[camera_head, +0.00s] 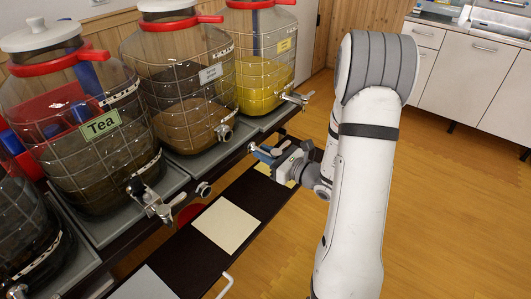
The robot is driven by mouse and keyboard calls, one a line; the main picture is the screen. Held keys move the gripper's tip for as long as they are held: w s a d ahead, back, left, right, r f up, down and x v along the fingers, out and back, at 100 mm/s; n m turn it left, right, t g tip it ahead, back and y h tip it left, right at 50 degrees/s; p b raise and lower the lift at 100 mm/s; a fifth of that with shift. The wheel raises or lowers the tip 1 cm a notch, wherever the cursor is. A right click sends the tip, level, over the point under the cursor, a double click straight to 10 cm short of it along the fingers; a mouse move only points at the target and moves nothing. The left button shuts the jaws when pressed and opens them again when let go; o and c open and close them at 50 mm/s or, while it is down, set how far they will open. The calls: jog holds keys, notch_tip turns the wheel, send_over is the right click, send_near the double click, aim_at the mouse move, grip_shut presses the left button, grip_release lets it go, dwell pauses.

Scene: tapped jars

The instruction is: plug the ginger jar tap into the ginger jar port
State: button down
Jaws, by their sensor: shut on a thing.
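My gripper (266,153) is in front of the jar shelf, right of the middle jar, with its blue-tipped fingers pointing left. It is shut on a small metal tap (253,148), mostly hidden by the fingers. The middle jar (185,95), with brown contents and a grey label too small to read, has a round metal port (223,133) low on its front with no tap handle on it. This looks like the ginger jar. The held tap is apart from the port, to its right and slightly lower in the picture.
The tea jar (85,160) and the yellow jar (263,75) have taps (155,203) and (295,98) jutting out. A dark jar (25,225) stands far left. A metal ring (204,190) shows at the shelf edge. Open wooden floor (440,210) lies right.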

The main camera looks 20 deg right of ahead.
aim_at(251, 145)
jog(key=shift+x, duration=2.95)
jog(key=shift+b+x, duration=0.6)
jog(key=shift+x, duration=0.85)
jog(key=shift+a+r, duration=0.1)
jog(key=c, duration=1.2)
grip_release()
jog(key=shift+o, duration=0.6)
jog(key=shift+o, duration=0.6)
jog(key=shift+s, duration=0.25)
jog(key=shift+v, duration=2.1)
